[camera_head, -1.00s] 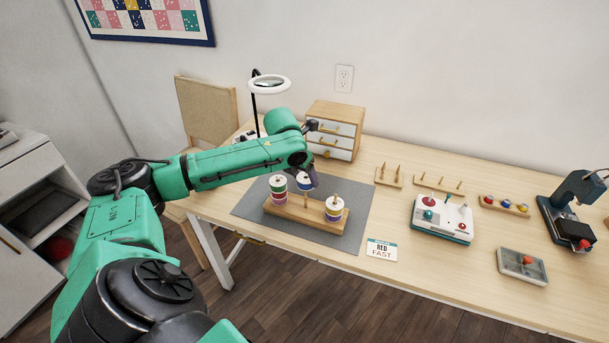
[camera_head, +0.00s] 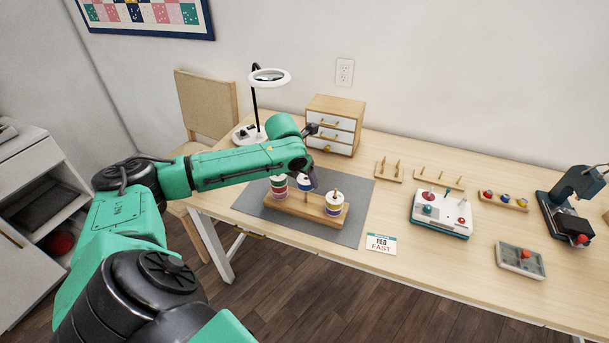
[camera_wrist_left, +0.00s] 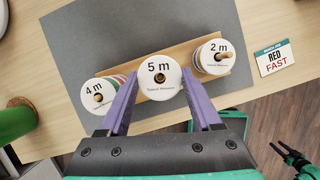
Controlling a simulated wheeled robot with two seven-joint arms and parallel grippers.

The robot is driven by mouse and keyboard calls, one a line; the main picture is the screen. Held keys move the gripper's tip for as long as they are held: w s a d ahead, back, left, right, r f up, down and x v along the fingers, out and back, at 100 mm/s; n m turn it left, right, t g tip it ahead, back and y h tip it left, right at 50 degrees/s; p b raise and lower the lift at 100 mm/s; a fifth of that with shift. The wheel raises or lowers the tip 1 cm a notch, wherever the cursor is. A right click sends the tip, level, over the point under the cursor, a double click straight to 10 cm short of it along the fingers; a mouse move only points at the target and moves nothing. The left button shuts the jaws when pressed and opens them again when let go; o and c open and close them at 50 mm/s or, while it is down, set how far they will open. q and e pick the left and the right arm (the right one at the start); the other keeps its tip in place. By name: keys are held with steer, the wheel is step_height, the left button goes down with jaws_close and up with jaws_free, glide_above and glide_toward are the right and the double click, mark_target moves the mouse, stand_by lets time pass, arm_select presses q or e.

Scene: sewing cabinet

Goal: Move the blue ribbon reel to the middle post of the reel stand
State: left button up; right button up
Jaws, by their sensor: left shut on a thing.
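The blue ribbon reel (camera_head: 304,184) has a white top, marked 5 m in the left wrist view (camera_wrist_left: 158,70). My left gripper (camera_head: 313,181) is shut on its sides, with a purple finger on each side (camera_wrist_left: 158,97). The reel is level above the middle of the wooden reel stand (camera_head: 291,207). The left post carries a red and green stack (camera_head: 278,189), marked 4 m, and the right post a yellow and purple stack (camera_head: 334,205), marked 2 m. My right gripper seems to show, small, in the left wrist view (camera_wrist_left: 283,150).
The stand rests on a grey mat (camera_head: 353,197). A RED FAST card (camera_head: 381,243) lies right of it. A ring lamp (camera_head: 269,76) and small drawers (camera_head: 333,126) stand behind. A button box (camera_head: 441,215) and small peg racks (camera_head: 389,171) are farther right.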

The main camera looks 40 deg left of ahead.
arm_select(q)
steer(key=shift+f, duration=0.2)
steer(key=o, duration=1.4)
steer(key=v, duration=1.4)
steer(key=shift+r, duration=0.25)
